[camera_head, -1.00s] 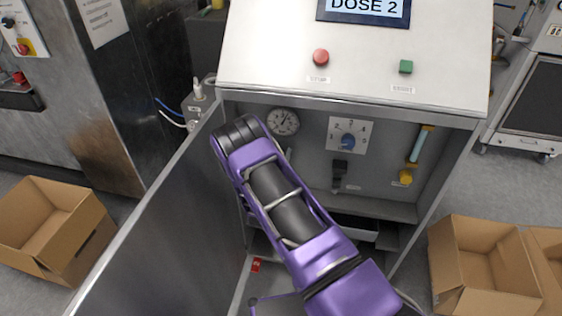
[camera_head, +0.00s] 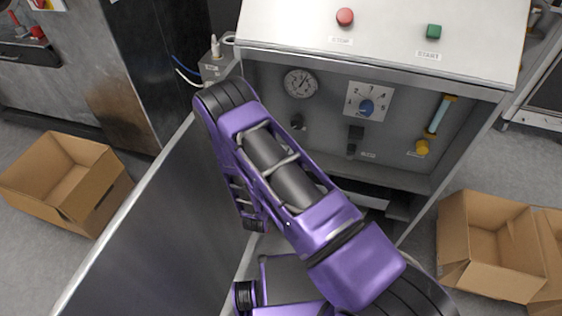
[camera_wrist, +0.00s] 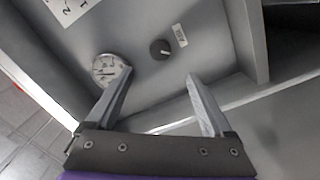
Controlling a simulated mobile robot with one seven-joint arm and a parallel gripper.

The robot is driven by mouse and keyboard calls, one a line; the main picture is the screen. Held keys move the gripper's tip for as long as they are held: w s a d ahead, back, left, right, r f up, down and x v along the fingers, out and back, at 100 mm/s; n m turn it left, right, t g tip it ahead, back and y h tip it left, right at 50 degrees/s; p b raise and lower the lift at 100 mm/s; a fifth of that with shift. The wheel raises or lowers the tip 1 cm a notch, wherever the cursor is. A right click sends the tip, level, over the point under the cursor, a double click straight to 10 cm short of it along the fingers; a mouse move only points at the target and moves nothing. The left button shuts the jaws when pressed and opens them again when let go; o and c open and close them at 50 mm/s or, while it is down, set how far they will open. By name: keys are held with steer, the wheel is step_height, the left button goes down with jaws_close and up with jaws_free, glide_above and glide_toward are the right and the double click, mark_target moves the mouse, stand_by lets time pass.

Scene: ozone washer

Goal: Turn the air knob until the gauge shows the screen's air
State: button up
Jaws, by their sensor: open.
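The round white gauge (camera_head: 300,83) is on the cabinet's back panel. It also shows in the wrist view (camera_wrist: 108,70), where its reading is too small to tell. A small black knob (camera_head: 296,121) sits just below the gauge in the head view. In the wrist view the black knob (camera_wrist: 160,48) has a white pointer line and a small label that I cannot read. My gripper (camera_wrist: 158,78) is open and empty; the knob appears beyond the gap between the fingertips, apart from them. The screen is out of view.
A blue dial knob (camera_head: 366,107) on a white numbered plate is right of the gauge. A yellow-ended tube (camera_head: 437,115) is at the panel's right. The open cabinet door (camera_head: 150,235) stands left of my arm. Cardboard boxes (camera_head: 68,180) lie on the floor at both sides.

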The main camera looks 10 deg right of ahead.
steer(key=shift+v, duration=1.7)
